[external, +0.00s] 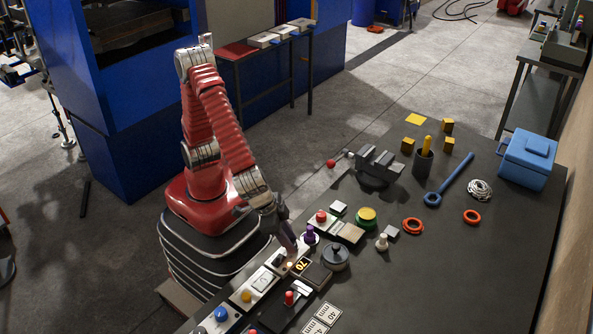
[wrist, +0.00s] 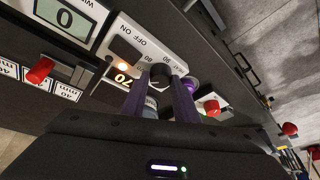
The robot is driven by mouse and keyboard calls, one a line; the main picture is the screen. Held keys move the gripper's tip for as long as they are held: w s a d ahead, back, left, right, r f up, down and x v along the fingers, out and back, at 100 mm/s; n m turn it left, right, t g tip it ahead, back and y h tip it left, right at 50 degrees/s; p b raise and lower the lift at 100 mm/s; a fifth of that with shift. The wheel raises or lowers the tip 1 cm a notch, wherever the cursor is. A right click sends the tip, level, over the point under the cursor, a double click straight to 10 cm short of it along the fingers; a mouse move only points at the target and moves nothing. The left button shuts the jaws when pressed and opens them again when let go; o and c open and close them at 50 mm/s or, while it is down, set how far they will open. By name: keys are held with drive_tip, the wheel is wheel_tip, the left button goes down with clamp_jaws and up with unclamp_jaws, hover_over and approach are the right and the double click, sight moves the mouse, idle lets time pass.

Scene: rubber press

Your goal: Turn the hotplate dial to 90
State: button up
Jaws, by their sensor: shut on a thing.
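The hotplate's white control panel (wrist: 150,40) is in the wrist view, with ON and OFF marks, a lit orange lamp (wrist: 122,66) and printed numbers around the dial. The black dial (wrist: 160,73) sits between the fingertips of my gripper (wrist: 161,84), which is shut on it. The fingers hide part of the dial and its scale, so I cannot read where it points. The glowing display (wrist: 123,83) appears to read 70. In the external view my gripper (external: 293,251) reaches down to the panel, and the display (external: 302,266) shows beside it.
A purple knob (external: 310,235) stands close to my gripper. A dark lidded pot (external: 335,256) is just to its right. A red-handled lever (external: 289,298) and a panel with a blue button (external: 221,314) are nearby.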

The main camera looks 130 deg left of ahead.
drive_tip(key=shift+c, duration=0.7)
drive_tip(key=shift+m, duration=0.5)
drive_tip(key=shift+s+a+m+t+h, duration=0.1)
drive_tip(key=shift+m+t+h, duration=0.25)
drive_tip(key=shift+m, duration=0.75)
drive_tip(key=shift+a+m+t+h, duration=0.15)
drive_tip(key=shift+m+h, duration=0.4)
drive_tip(key=shift+m, duration=0.55)
drive_tip(key=shift+a+m+h, duration=0.1)
drive_tip(key=shift+m+h, duration=0.5)
drive_tip(key=shift+m, duration=0.95)
drive_tip(key=shift+a+m+h, duration=0.1)
drive_tip(key=shift+m+h, duration=0.5)
drive_tip(key=shift+m, duration=0.95)
drive_tip(key=shift+a+m+g+h, duration=0.1)
drive_tip(key=shift+m+g+h, duration=0.3)
drive_tip(key=shift+m, duration=1)
drive_tip(key=shift+a+m+g+h, duration=0.1)
drive_tip(key=shift+m+h, duration=0.5)
drive_tip(key=shift+m, duration=0.8)
drive_tip(key=shift+w+m+g+h, duration=0.1)
drive_tip(key=shift+m+g+h, duration=0.3)
drive_tip(key=shift+m, duration=1)
drive_tip(key=shift+w+m+g+h, duration=0.15)
drive_tip(key=shift+m+g, duration=0.45)
drive_tip(key=shift+m, duration=0.8)
drive_tip(key=o, duration=1.1)
drive_tip(key=shift+c, duration=0.2)
